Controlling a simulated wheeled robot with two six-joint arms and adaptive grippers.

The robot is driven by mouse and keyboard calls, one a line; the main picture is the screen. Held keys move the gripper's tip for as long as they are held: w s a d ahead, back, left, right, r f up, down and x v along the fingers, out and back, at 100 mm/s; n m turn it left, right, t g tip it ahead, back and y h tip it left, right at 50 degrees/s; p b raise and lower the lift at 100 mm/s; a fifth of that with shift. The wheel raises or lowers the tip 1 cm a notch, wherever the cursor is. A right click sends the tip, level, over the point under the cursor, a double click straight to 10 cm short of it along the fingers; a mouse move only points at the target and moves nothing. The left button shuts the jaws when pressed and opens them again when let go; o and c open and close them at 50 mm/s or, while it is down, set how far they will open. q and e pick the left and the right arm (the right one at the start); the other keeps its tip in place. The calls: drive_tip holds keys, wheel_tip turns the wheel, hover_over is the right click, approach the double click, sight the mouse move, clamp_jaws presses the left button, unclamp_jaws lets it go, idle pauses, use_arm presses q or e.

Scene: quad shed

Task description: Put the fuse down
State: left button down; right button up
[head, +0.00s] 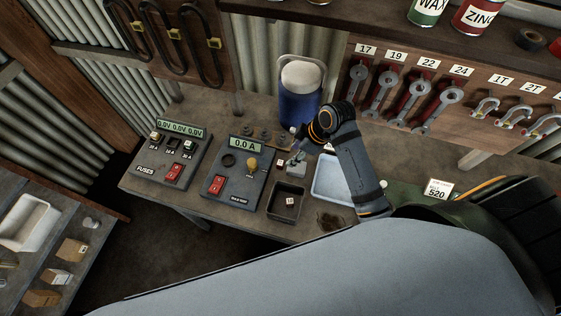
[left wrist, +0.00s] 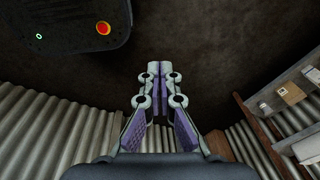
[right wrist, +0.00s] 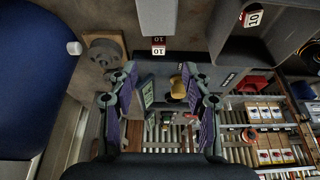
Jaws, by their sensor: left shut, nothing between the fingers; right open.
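A small white fuse with a dark-red label marked 10 (right wrist: 158,46) lies on the bench beside a pale grey block (right wrist: 158,15). In the head view the fuse (head: 280,162) is between the block and the ammeter box. My right gripper (head: 297,157) is open above the bench near the block. In the right wrist view its fingers (right wrist: 160,105) stand apart with nothing held, and the fuse shows beyond them. Another fuse (head: 290,201) marked 10 (right wrist: 253,17) lies in the dark tray (head: 273,213). My left gripper (left wrist: 160,100) is shut and empty over the floor.
The ammeter box (head: 225,188) reads 0.0 A, and the fuse panel (head: 160,165) reads 0.0V on its displays. A blue flask (head: 300,107) stands behind my right gripper. A pale blue tray (head: 330,187) is beside the dark tray. Wrenches (head: 385,90) hang behind.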

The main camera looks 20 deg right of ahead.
sight(280, 162)
drive_tip(key=x, duration=0.2)
drive_tip(key=shift+a+f, duration=0.1)
drive_tip(key=shift+f, duration=0.25)
drive_tip(key=shift+w+a+f+p, duration=0.45)
drive_tip(key=shift+w+a+f, duration=0.15)
drive_tip(key=shift+a, duration=0.05)
drive_tip(key=shift+w+a+f+p, duration=0.15)
drive_tip(key=shift+a+f+p, duration=0.1)
drive_tip(key=shift+f+p, duration=0.25)
drive_tip(key=x, duration=0.3)
drive_tip(key=shift+f+p, duration=0.3)
drive_tip(key=shift+p, duration=0.1)
drive_tip(key=shift+d, duration=0.1)
drive_tip(key=c, duration=0.8)
use_arm(q)
drive_tip(key=r, duration=0.1)
drive_tip(key=w+r, duration=0.1)
drive_tip(key=r, duration=0.1)
drive_tip(key=shift+w, duration=0.1)
use_arm(e)
drive_tip(key=shift+c, duration=1)
drive_tip(key=shift+r, duration=0.1)
